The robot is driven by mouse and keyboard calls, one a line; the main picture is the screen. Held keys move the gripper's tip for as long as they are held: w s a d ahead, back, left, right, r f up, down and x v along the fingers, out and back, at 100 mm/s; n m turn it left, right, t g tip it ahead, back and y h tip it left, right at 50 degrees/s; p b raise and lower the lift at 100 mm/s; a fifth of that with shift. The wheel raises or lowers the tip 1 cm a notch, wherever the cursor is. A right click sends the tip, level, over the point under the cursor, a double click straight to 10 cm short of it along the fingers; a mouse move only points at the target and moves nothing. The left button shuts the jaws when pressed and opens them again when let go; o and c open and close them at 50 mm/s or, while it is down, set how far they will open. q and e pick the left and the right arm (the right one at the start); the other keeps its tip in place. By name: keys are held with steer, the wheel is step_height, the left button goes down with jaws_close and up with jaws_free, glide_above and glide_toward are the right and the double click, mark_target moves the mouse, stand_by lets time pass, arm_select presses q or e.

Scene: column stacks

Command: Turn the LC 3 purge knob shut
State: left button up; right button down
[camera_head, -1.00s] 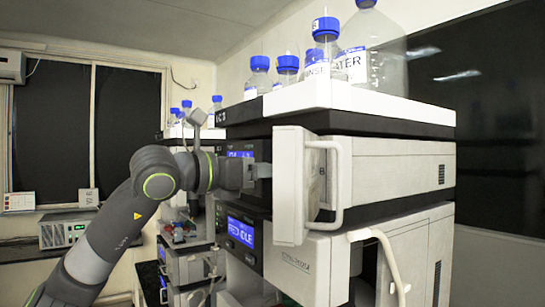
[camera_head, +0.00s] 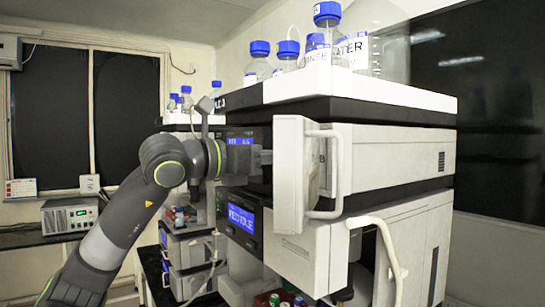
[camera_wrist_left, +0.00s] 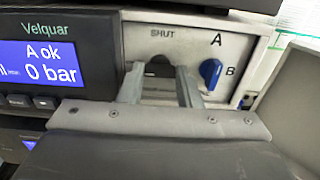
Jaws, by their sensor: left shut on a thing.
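The LC 3 stack (camera_head: 390,160) stands in front of me, with its upper module's door swung open. In the left wrist view, a dark rounded knob (camera_wrist_left: 158,66) sits on the pale panel below the word SHUT. My left gripper (camera_wrist_left: 159,84) has one finger on each side of this knob and is shut on it. The knob's pointer and exact angle are hidden. In the head view my left gripper (camera_head: 262,157) reaches the module front beside the door; the knob is hidden there. My right gripper is not in view.
A blue knob (camera_wrist_left: 210,72) between A and B is just right of the fingers. A display (camera_wrist_left: 42,62) reads "A ok" and 0 bar. The open white door (camera_head: 291,170) stands close to the gripper. Blue-capped bottles (camera_head: 327,14) stand on top.

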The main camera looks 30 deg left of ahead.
arm_select(q)
steer(key=shift+m, duration=0.3)
steer(key=m, duration=0.3)
steer(key=shift+m+b, duration=0.35)
steer(key=shift+m, duration=0.05)
steer(key=m, duration=0.4)
steer(key=shift+m, duration=0.3)
steer(key=m, duration=0.4)
steer(key=shift+m, duration=2.4)
steer(key=o, duration=1)
